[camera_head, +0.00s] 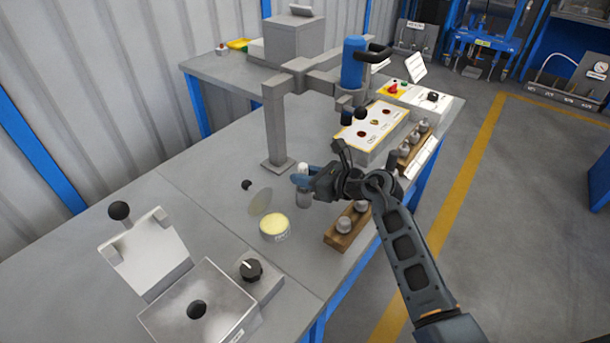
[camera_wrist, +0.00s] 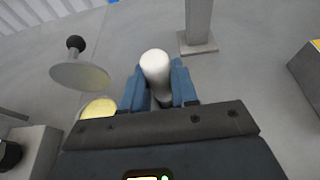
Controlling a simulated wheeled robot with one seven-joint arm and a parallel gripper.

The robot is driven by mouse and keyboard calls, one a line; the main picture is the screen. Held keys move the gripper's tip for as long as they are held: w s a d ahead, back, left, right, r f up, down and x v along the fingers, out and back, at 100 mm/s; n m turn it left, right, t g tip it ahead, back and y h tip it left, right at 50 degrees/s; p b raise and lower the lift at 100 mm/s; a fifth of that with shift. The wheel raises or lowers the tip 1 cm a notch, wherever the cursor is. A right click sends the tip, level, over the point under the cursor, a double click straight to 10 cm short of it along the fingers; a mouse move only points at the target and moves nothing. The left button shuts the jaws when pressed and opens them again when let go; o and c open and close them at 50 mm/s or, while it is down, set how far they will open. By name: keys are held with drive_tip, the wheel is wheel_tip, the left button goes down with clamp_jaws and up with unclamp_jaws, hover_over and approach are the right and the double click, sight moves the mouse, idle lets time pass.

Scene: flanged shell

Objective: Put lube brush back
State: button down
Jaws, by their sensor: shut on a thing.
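My gripper (camera_head: 304,181) is over the bench, with its blue fingers shut on the lube brush. In the wrist view, the brush's white rounded end (camera_wrist: 155,65) stands up between the fingertips (camera_wrist: 158,88). In the head view, the white tip (camera_head: 303,168) shows above the fingers and a grey cylinder (camera_head: 304,199) shows just below them. I cannot tell whether this cylinder is part of the brush or a holder around it. The bristles are not visible. An open tin of yellow grease (camera_head: 274,226) stands to the left, its round lid (camera_head: 260,201) raised; the grease also shows in the wrist view (camera_wrist: 98,108).
A wooden block with metal pieces (camera_head: 348,227) lies right of the tin, near the bench edge. A grey press with a blue cylinder (camera_head: 353,62) stands behind my gripper. A metal box with a black knob (camera_head: 251,269) is at front left. Bare bench lies left of the press post.

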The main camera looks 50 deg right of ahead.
drive_tip(key=c, duration=0.9)
unclamp_jaws()
drive_tip(key=shift+o, duration=0.2)
drive_tip(key=shift+s+r, duration=0.15)
drive_tip(key=shift+s, duration=0.05)
drive_tip(key=v, duration=1.1)
drive_tip(key=shift+s, duration=0.3)
